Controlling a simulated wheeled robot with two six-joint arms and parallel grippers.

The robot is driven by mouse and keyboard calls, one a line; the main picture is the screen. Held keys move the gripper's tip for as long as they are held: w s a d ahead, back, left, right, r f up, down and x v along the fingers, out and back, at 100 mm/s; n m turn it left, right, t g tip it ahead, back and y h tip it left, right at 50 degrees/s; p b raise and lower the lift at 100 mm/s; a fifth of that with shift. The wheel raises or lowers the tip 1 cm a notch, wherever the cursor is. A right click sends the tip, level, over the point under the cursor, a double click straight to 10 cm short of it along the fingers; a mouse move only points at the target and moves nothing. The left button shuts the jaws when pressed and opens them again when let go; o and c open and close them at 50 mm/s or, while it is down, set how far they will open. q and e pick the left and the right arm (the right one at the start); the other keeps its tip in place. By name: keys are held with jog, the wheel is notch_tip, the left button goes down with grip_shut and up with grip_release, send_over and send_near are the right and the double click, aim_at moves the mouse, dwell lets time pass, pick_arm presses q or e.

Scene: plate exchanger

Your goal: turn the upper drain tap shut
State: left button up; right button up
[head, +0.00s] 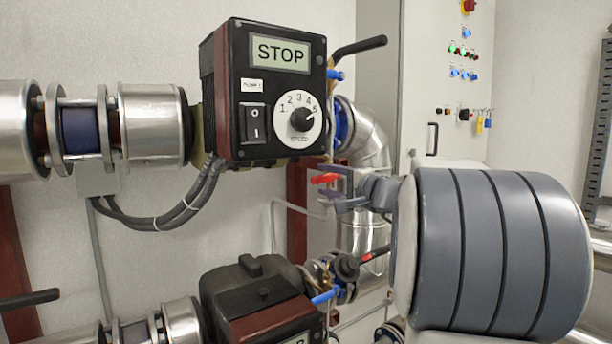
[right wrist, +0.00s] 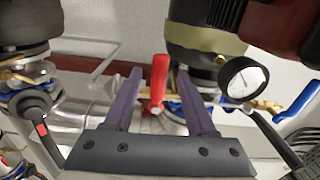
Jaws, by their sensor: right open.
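The upper drain tap's red lever (head: 325,179) shows below the upper pump box in the head view. In the right wrist view the red lever (right wrist: 159,80) stands upright in the picture, between the two fingers. My right gripper (head: 342,190) is open, with its fingers around or just short of the lever. In the right wrist view a gap shows between the lever and each finger of the gripper (right wrist: 159,95). I cannot tell how deep the lever lies between them. The tap's body is mostly hidden. My left gripper is not in view.
The black pump box (head: 265,90) reading STOP hangs above, with a black lever (head: 360,46) beside it. A pressure gauge (right wrist: 242,80) and a blue lever (right wrist: 297,100) are at the right in the wrist view. A second pump (head: 250,290) with another blue lever (head: 325,297) is below.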

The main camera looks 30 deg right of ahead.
jog(key=w+p, duration=0.1)
jog(key=w, duration=0.4)
jog(key=shift+w, duration=0.2)
grip_shut()
dwell(1.2)
